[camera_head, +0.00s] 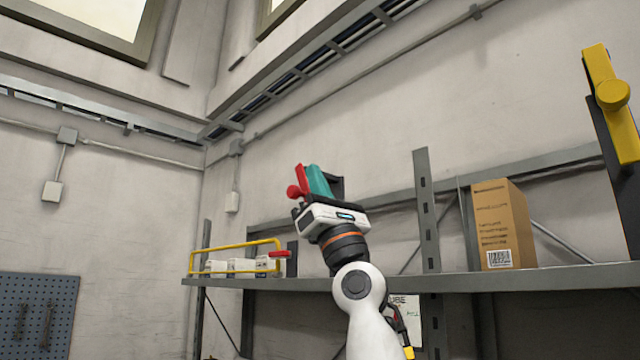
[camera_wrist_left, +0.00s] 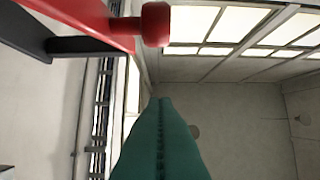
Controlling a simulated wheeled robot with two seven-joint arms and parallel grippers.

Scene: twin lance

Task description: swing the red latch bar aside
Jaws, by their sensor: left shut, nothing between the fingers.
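The red latch bar (camera_head: 300,176) shows in the head view just left of my left gripper's fingers, with a round red knob facing outward. In the left wrist view the red bar (camera_wrist_left: 85,18) enters from the upper left and ends in its knob (camera_wrist_left: 155,25); dark supports lie behind it. My left gripper (camera_head: 318,180) points up, its teal fingers shut together and empty. In the left wrist view the shut fingers (camera_wrist_left: 160,105) lie below the knob, with a visible gap in the picture. I cannot tell the depth between them. My right gripper is not seen.
A grey shelf (camera_head: 450,282) runs behind my arm, bearing a cardboard box (camera_head: 503,222) and a yellow-railed rack of white items (camera_head: 235,258). A yellow bar with a knob (camera_head: 612,95) stands on a dark post at far right. Wall space above the gripper is clear.

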